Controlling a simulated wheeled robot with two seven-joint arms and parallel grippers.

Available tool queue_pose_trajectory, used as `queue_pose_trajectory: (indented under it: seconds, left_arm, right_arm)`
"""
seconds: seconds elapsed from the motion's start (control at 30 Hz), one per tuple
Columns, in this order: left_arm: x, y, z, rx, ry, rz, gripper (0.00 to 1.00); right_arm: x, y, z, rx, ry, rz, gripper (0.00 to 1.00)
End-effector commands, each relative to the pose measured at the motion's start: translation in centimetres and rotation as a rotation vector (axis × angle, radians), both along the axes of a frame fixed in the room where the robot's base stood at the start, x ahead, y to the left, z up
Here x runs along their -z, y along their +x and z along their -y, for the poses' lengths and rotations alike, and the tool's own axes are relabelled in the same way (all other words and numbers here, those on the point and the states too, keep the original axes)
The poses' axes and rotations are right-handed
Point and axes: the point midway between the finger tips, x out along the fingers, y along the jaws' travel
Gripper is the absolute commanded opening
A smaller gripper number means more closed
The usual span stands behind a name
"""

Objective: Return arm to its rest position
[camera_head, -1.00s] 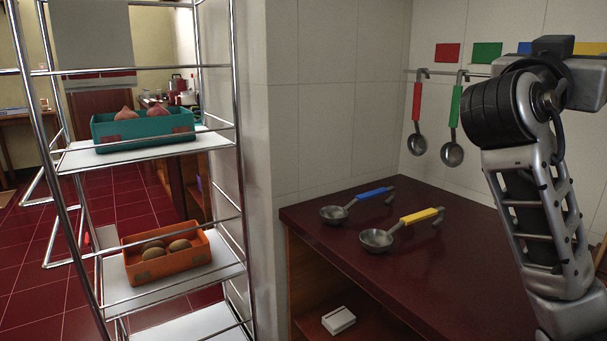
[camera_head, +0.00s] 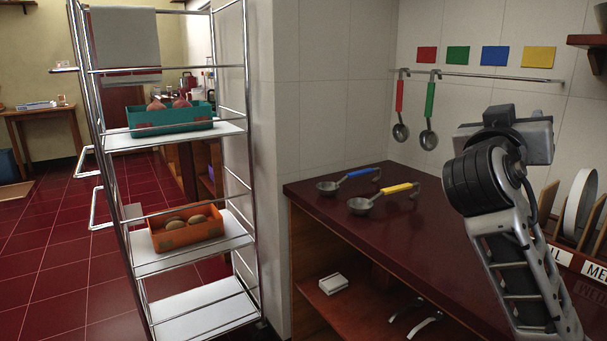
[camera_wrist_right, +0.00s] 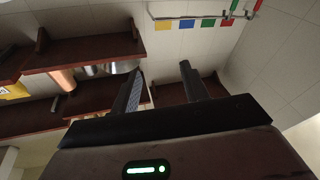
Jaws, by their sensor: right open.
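My right arm (camera_head: 500,220) stands up at the right of the head view, above the counter's right part. Its fingers cannot be made out there. In the right wrist view my right gripper (camera_wrist_right: 160,76) is open, its two dark fingers apart with nothing between them. It points toward shelves and the tiled wall with the rail. My left gripper is in neither view.
Ladles with blue (camera_head: 363,172) and yellow (camera_head: 397,188) handles lie on the dark red counter (camera_head: 345,230). Red (camera_head: 399,95) and green (camera_head: 430,100) ladles hang from the rail (camera_head: 490,77). A wire rack (camera_head: 247,130) stands left. Plates (camera_head: 580,200) stand at the right.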

Motion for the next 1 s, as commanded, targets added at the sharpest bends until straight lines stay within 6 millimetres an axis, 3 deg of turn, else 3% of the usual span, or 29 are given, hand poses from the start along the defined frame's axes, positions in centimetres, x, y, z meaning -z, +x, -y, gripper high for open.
queue_pose_trajectory:
  seconds: [0.17, 0.27, 0.43, 0.57, 0.7, 0.8, 0.9, 1.0]
  left_arm:
    - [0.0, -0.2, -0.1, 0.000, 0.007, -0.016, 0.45]
    - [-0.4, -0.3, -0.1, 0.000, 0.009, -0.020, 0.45]
    - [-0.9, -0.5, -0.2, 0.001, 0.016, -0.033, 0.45]
    - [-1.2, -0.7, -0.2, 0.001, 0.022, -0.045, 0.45]
    - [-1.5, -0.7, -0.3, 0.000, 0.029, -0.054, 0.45]
    - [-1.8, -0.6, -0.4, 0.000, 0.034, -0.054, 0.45]
    - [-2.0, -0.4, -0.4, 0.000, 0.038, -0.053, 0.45]
    - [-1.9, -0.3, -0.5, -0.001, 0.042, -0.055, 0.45]
  right_arm:
    - [6.4, 2.4, -2.5, -0.148, -0.025, -0.158, 0.45]
    - [11.6, 3.2, -4.6, -0.267, -0.027, -0.266, 0.45]
    - [23.1, 1.8, -9.7, -0.532, 0.028, -0.467, 0.45]
    - [31.2, -2.4, -13.6, -0.723, 0.130, -0.581, 0.45]
    - [37.9, -9.3, -17.5, -0.884, 0.296, -0.653, 0.45]
    - [40.6, -14.1, -19.3, -0.948, 0.414, -0.669, 0.45]
    - [42.0, -17.7, -20.3, -0.976, 0.507, -0.669, 0.45]
    - [42.7, -19.9, -20.8, -0.985, 0.564, -0.665, 0.45]
